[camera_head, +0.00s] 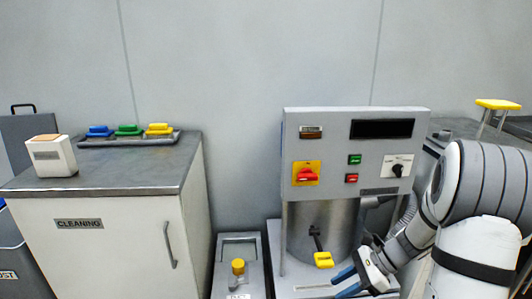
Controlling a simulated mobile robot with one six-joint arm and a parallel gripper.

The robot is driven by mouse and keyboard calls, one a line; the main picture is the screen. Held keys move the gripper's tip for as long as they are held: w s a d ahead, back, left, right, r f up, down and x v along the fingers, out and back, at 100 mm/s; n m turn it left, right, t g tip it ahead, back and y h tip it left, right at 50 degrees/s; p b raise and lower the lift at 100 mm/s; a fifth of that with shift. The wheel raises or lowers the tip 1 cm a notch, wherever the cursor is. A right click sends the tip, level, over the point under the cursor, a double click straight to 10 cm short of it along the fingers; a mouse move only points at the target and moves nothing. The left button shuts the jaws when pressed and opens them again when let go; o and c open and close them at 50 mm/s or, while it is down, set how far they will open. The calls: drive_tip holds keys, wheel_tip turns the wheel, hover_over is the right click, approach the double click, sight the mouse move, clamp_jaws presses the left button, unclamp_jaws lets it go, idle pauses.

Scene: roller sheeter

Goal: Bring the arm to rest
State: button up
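My gripper (346,281) is at the lower middle right, at the end of my white and grey arm. Its two blue-tipped fingers are apart, with a gap between them and nothing seen held. It is just below and to the right of a yellow handle (323,260) on the front of the grey machine (360,125). I cannot tell whether a finger touches the machine's base. My arm comes in from the right edge and hides part of the machine's right side.
The machine's panel carries a red switch on a yellow plate (306,174), green and red buttons and a dial (398,167). A low grey unit with a yellow knob (238,267) stands left of it. The CLEANING cabinet (120,240) bears a tray (100,143) with coloured blocks and a white box (51,160).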

drive_tip(key=s+a+r+n+t+h+p, duration=0.1)
drive_tip(key=s+r+n+h+p, duration=0.2)
drive_tip(key=r, duration=0.6)
drive_tip(key=s+a+r+n+t+h+p, duration=0.1)
drive_tip(key=s+a+r+n+h+p, duration=0.1)
drive_tip(key=s+r+n+p, duration=0.4)
drive_tip(key=s+a+r+n+h+p, duration=0.1)
drive_tip(key=s+r+n+h+p, duration=0.3)
drive_tip(key=r+n, duration=0.5)
wheel_tip(320, 180, up, 3)
drive_tip(key=shift+s+a+r+t+p, duration=0.15)
drive_tip(key=shift+s+t+p, duration=0.25)
drive_tip(key=shift+s, duration=0.55)
